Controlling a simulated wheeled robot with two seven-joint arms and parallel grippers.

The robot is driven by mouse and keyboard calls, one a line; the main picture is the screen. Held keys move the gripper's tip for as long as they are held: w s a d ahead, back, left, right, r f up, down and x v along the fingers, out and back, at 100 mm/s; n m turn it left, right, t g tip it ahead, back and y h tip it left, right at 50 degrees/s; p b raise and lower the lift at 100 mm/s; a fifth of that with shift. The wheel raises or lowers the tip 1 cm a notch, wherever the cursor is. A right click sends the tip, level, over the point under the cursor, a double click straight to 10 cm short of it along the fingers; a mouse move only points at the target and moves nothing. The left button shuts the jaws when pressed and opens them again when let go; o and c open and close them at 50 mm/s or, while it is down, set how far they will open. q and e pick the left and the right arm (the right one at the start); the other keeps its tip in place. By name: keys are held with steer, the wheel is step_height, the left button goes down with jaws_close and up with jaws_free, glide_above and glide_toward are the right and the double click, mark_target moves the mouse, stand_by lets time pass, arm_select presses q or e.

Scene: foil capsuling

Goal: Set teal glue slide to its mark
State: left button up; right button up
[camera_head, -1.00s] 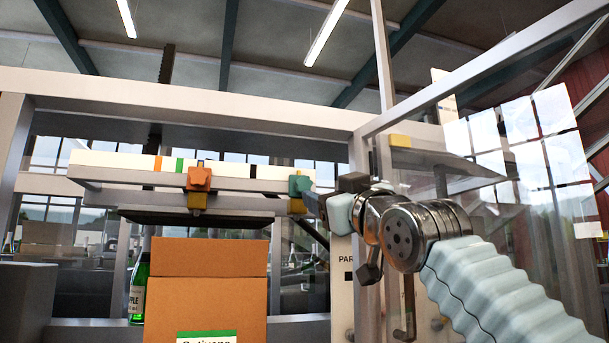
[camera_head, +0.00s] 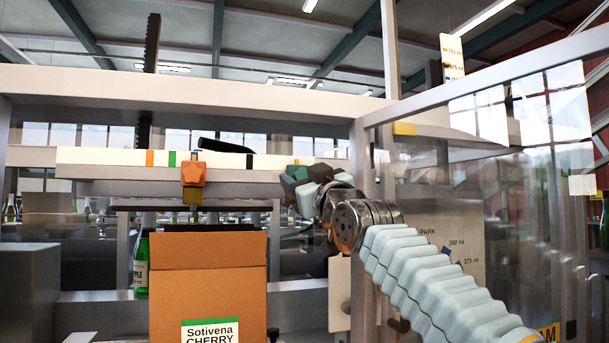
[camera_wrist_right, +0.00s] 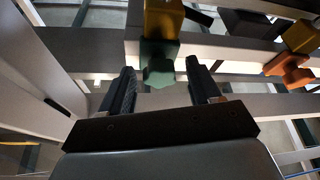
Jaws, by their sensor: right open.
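The teal glue slide (camera_head: 297,172) sits near the right end of the white marked rail (camera_head: 110,157), right of the black mark (camera_head: 249,161). Its teal knob (camera_wrist_right: 158,60) hangs below a yellow block (camera_wrist_right: 162,18) in the right wrist view. My right gripper (camera_wrist_right: 160,68) is open, with one finger on each side of the knob; whether either touches it I cannot tell. In the head view my right gripper (camera_head: 312,190) partly covers the slide. An orange slide (camera_head: 194,174) sits left of the black mark, near the green mark (camera_head: 172,159). My left gripper is not in view.
An open cardboard box (camera_head: 208,290) labelled Sotivena CHERRY stands below the rail. A green bottle (camera_head: 141,265) is left of it. A frame post (camera_head: 362,190) and a clear panel (camera_head: 520,200) are close to my right arm. The orange slide also shows in the wrist view (camera_wrist_right: 287,68).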

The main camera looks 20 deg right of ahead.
jaws_close()
steer(key=a+b, duration=0.1)
steer(key=a, duration=0.3)
steer(key=a+b, duration=0.1)
steer(key=a, duration=0.3)
steer(key=shift+s+a+b, duration=0.2)
steer(key=shift+a+b, duration=0.15)
steer(key=shift+a, duration=0.45)
jaws_free()
